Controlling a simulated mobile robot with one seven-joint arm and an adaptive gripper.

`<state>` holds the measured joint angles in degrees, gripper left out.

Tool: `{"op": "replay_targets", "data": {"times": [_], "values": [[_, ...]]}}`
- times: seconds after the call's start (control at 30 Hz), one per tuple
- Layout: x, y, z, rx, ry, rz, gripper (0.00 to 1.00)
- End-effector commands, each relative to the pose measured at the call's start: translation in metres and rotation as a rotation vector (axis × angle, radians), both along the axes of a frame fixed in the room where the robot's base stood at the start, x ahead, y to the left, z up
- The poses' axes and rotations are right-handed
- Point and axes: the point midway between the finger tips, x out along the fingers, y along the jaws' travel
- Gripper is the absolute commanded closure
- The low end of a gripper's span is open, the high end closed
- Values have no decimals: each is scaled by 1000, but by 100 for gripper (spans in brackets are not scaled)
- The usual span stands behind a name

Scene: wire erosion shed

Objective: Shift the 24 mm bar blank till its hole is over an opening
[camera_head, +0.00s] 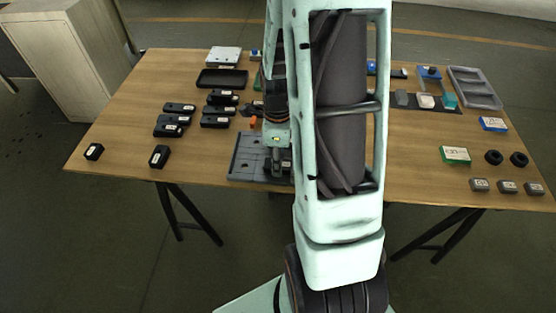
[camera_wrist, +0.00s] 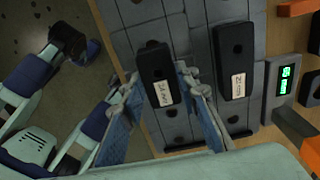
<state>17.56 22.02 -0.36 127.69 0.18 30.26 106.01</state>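The 24 mm bar blank (camera_wrist: 154,65) is a black block with a white label, lying on a grey tiled plate (camera_wrist: 200,60) with round dark openings. My gripper (camera_wrist: 160,80) has one blue-padded finger on each side of the blank's labelled end, seemingly touching both sides. The blank's hole is a dark spot near its far end, and what lies under it is hidden. A second labelled black bar (camera_wrist: 235,60) lies on the plate to the right, apart from it. In the head view my gripper (camera_head: 277,168) is down at the plate (camera_head: 244,160), partly hidden by my arm.
A grey box with green displays (camera_wrist: 284,84) and orange pieces (camera_wrist: 296,8) stand right of the plate. Several black blocks (camera_head: 172,119) and a dark tray (camera_head: 222,78) are on the table's left. A green-white box (camera_head: 454,155) stands right. The table's (camera_head: 205,170) near edge is close to the plate.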

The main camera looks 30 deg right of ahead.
Motion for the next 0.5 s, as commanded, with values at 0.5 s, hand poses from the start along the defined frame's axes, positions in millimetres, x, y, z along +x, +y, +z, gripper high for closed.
{"op": "replay_targets", "data": {"times": [0.5], "values": [[0, -2, 0, 0, 0, 0, 100]]}}
